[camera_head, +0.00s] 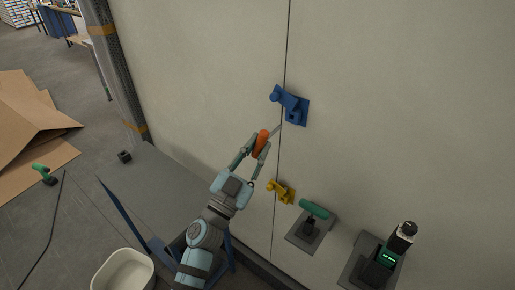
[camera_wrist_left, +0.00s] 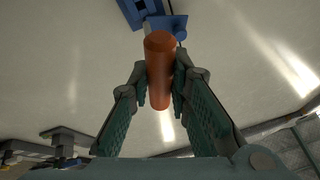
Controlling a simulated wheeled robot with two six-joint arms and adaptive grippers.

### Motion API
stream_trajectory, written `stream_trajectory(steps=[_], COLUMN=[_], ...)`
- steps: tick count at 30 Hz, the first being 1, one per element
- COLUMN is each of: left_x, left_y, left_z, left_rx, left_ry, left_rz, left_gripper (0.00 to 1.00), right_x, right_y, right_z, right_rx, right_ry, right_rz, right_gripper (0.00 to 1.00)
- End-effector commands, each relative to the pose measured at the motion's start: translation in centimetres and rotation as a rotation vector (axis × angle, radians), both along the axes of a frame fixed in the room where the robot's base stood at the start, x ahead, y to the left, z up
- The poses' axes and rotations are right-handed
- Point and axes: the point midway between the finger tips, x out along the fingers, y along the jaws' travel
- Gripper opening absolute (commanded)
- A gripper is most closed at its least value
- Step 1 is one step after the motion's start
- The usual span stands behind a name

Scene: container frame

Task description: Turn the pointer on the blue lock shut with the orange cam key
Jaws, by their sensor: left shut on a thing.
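The blue lock (camera_head: 291,106) is mounted on the pale wall, across a dark vertical seam. It also shows at the top of the left wrist view (camera_wrist_left: 172,22), partly hidden behind the key. My left gripper (camera_head: 260,142) is shut on the orange handle of the cam key (camera_head: 263,137), below and left of the blue lock. The orange handle stands between the two fingers in the left wrist view (camera_wrist_left: 160,72). A thin grey shaft runs from the handle up toward the lock's lower part. I cannot tell whether its tip touches the lock. My right gripper is not in view.
A yellow lock (camera_head: 282,191) sits lower on the same seam. A green-handled tool (camera_head: 315,210) and a dark device with a green display (camera_head: 384,260) are at the lower right. A white bin (camera_head: 123,272) and cardboard (camera_head: 30,115) are at left. The upper wall is clear.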

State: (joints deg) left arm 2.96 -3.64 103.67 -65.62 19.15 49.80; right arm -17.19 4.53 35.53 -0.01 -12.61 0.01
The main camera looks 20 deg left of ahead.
Motion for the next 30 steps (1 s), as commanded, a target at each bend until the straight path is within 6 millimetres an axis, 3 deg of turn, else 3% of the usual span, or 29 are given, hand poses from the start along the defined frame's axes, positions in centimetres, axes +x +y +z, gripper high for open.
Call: stream_trajectory(steps=[19,30], left_x=[-6.7,-7.3], left_y=[2.7,2.9], left_z=[-0.1,0.0], left_rx=[0.002,0.000], left_ry=[0.001,0.000], left_rz=[0.000,0.000], left_gripper=[0.00,0.00], right_x=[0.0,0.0], right_y=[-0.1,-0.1], right_z=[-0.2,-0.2], right_rx=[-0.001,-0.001], right_ry=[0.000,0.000], right_rz=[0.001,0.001], right_gripper=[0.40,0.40])
